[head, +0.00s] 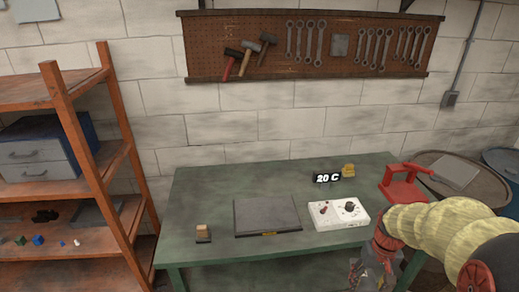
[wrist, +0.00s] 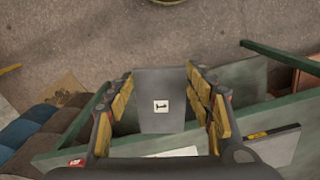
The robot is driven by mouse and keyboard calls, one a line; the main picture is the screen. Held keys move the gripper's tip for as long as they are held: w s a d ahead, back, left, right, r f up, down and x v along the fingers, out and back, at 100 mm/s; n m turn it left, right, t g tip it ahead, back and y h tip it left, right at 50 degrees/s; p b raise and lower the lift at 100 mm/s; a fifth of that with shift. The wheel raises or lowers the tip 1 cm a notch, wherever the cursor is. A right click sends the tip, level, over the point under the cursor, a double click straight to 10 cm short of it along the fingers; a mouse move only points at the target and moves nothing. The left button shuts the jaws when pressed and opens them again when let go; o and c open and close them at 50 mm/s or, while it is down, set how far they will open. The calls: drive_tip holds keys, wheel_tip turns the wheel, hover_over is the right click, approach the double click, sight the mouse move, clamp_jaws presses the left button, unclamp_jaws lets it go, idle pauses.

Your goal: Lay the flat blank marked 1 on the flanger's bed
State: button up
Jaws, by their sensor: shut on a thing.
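The flat blank marked 1 (wrist: 161,88) is a grey plate with a white label, held between the yellow-padded fingers of my gripper (wrist: 160,82) in the wrist view. My gripper is shut on it. In the head view my gripper (head: 372,272) is low at the right, by the bench's front right corner, and I cannot make out the blank there. A dark flat plate (head: 267,212) with a small yellow front label lies on the green bench; it also shows in the wrist view (wrist: 276,148). I cannot tell for certain which part is the flanger's bed.
The green bench (head: 215,182) also holds a white control box (head: 337,213), a "20 C" display (head: 327,178), a red tool (head: 403,178) and a small block (head: 203,231). A grey plate (head: 455,174) lies on a drum at right. Shelves (head: 100,185) stand at left.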

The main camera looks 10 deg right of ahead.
drive_tip(key=w, duration=0.1)
drive_tip(key=w+a+f, duration=0.1)
drive_tip(key=w, duration=0.1)
drive_tip(key=w+f, duration=0.1)
drive_tip(key=w, duration=0.1)
drive_tip(key=shift+a+b, duration=0.25)
drive_tip(key=shift+b, duration=0.15)
drive_tip(key=w+a+f+n+b, duration=0.1)
drive_tip(key=w+a+f, duration=0.3)
drive_tip(key=a+f, duration=0.3)
drive_tip(key=w+a+f+n+b, duration=0.1)
drive_tip(key=w+a+f+b, duration=0.1)
drive_tip(key=w+a+f, duration=0.2)
drive_tip(key=a+f, duration=0.2)
drive_tip(key=a, duration=0.2)
drive_tip(key=shift+w+a+f+n+b, duration=0.3)
drive_tip(key=shift+w+a+f, duration=0.05)
drive_tip(key=shift+a, duration=0.05)
drive_tip(key=shift+d, duration=0.1)
